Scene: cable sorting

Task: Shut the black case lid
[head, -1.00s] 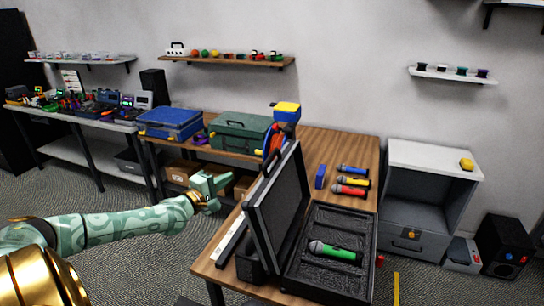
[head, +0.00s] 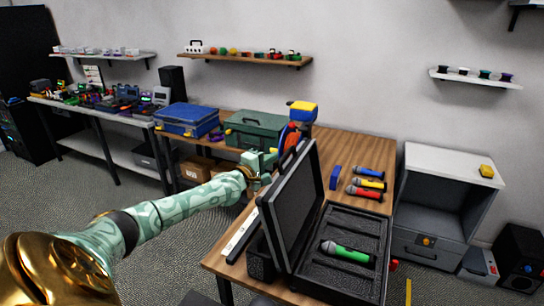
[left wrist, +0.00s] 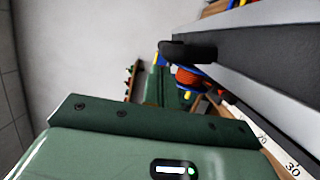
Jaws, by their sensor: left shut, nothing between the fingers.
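The black case (head: 340,280) is on the wooden table, its foam-lined base facing up. Its lid (head: 293,200) stands raised on the left side, tilted back slightly. A green microphone (head: 345,252) lies in a foam slot. My left gripper (head: 266,162) is shut and empty, just left of the lid's upper far edge. In the left wrist view the lid (left wrist: 270,55) crosses the upper right, with a black handle (left wrist: 188,50) on its edge. Part of my green gripper (left wrist: 150,120) fills the bottom there; its fingertips are hard to make out. My right gripper is out of view.
Blue, yellow and red microphones (head: 368,182) lie behind the case. A green case (head: 255,128) and a blue case (head: 187,118) sit farther back. A ruler (head: 238,238) lies left of the lid. A grey cabinet (head: 450,165) stands at right.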

